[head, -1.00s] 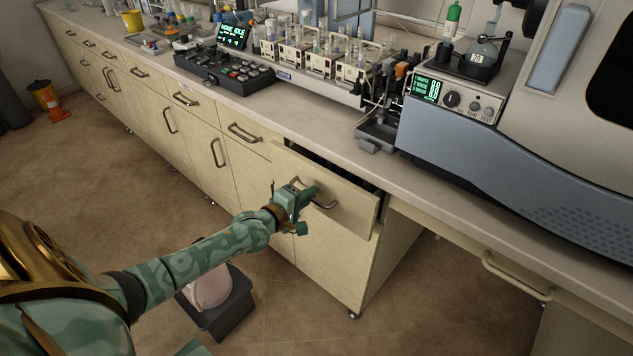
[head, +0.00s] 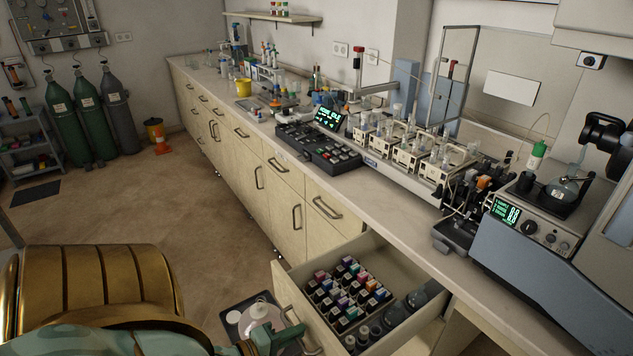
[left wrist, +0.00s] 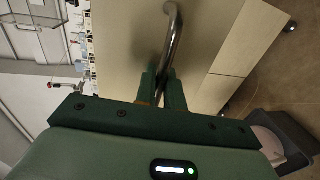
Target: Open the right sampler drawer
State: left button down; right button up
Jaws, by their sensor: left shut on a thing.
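The drawer (head: 290,318) under the sampler bench stands pulled well out. Inside it are several rows of bottles with coloured caps (head: 345,290) and some dark jars (head: 415,298). My left gripper (head: 284,340) is low at the drawer's front, partly cut off by the bottom edge. In the left wrist view its fingers (left wrist: 162,92) are closed around the metal bar handle (left wrist: 174,35) on the pale drawer front (left wrist: 125,45). My right gripper is not in view.
The bench top (head: 400,207) carries a keypad console (head: 318,147), the sampler racks (head: 410,150) and a spectrometer unit (head: 540,225). A dark bin (head: 250,312) stands on the floor beside the drawer front. Open floor lies left of the cabinets; gas cylinders (head: 90,120) stand at the far wall.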

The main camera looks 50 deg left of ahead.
pick_arm(q)
jog(key=v, duration=0.3)
jog(key=f+v, duration=0.1)
jog(key=v, duration=0.1)
jog(key=shift+s+p, duration=0.35)
jog(key=shift+s, duration=0.1)
jog(key=c, duration=1.9)
grip_release()
jog(key=p+v, duration=0.1)
jog(key=v, duration=1.5)
jog(key=shift+s+r, duration=0.1)
